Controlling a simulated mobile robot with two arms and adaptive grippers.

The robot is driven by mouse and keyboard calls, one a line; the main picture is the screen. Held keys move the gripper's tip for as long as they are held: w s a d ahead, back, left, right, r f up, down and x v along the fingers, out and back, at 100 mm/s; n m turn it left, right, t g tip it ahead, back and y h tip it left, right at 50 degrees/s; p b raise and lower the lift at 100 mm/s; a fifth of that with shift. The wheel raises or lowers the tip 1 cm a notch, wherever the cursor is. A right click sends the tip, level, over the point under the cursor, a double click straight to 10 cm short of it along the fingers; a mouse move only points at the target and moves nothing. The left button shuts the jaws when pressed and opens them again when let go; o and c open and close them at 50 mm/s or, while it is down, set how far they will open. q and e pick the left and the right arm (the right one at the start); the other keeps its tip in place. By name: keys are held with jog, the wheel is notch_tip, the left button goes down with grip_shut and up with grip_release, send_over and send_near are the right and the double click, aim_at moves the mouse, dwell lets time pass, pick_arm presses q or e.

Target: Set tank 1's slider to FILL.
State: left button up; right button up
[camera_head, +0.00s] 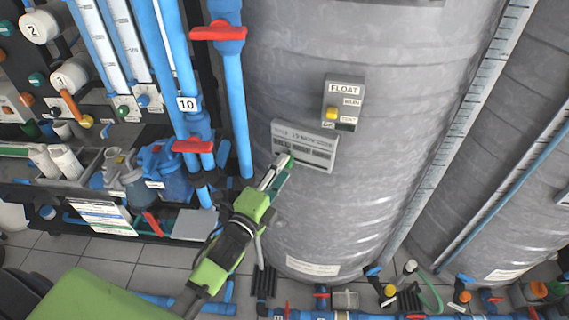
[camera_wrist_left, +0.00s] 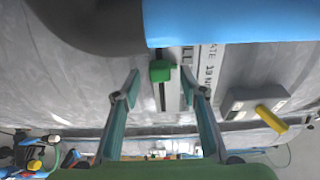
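The large grey tank (camera_head: 370,210) fills the middle of the head view. A grey slider panel (camera_head: 318,160) with small lettering, hard to read, is on its wall. In the left wrist view, a green slider knob (camera_wrist_left: 160,71) sits on a pale slotted track (camera_wrist_left: 172,95) beside the lettering. My left gripper (camera_head: 279,171) is at the panel's lower left corner. In the left wrist view, its fingers (camera_wrist_left: 160,84) are apart, with the knob just beyond and between the tips. I cannot tell whether either finger touches it. My right gripper is not in view.
A FLOAT box (camera_head: 343,102) with a yellow knob is above the panel. Blue pipes (camera_head: 236,95) with red valve handles (camera_head: 219,32) run close on the left. Another tank (camera_head: 525,185) stands at right. Pipes and valves line the floor.

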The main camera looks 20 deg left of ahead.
pick_arm(q)
jog(key=shift+w+d, duration=0.15)
jog(key=shift+w, duration=0.95)
grip_shut()
jog(key=a, duration=0.3)
jog(key=shift+w+p, duration=0.1)
jog(key=shift+p, duration=0.2)
grip_release()
